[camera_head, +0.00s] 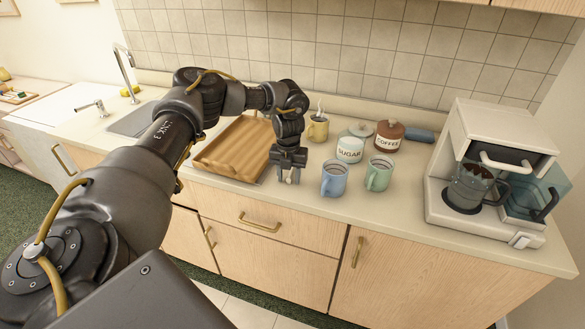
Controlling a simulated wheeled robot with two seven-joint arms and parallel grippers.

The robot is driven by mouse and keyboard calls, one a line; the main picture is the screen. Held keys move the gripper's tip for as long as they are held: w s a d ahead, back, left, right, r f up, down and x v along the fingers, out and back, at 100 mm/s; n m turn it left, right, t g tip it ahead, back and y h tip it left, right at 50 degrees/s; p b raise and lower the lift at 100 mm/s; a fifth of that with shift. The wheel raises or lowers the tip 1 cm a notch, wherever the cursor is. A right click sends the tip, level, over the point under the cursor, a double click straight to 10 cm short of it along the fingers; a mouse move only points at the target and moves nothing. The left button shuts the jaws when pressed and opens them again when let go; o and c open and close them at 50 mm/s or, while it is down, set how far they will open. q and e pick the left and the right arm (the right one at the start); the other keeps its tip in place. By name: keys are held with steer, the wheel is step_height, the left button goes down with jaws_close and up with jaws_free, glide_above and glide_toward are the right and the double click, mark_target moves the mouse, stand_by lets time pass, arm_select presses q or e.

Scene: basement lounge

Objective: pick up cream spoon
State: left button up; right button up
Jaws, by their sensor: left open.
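My left gripper (289,177) is open and points down over the counter, at the right edge of the wooden tray. A small pale bit shows between its fingers; I cannot tell what it is. A yellow mug (318,131) stands behind and to the right of the gripper. A thin cream-white piece (320,106) sticks up out of this mug and looks like a spoon handle; its lower part is hidden in the mug. The gripper is apart from the mug. My right gripper is not in view.
The wooden tray (228,163) is left of the gripper. A blue mug (334,179), a green mug (379,174), a sugar jar (350,150) and a coffee jar (389,137) stand to the right. A coffee maker (489,135) stands far right. The sink (133,121) is far left.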

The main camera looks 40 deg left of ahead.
arm_select(q)
jaws_close()
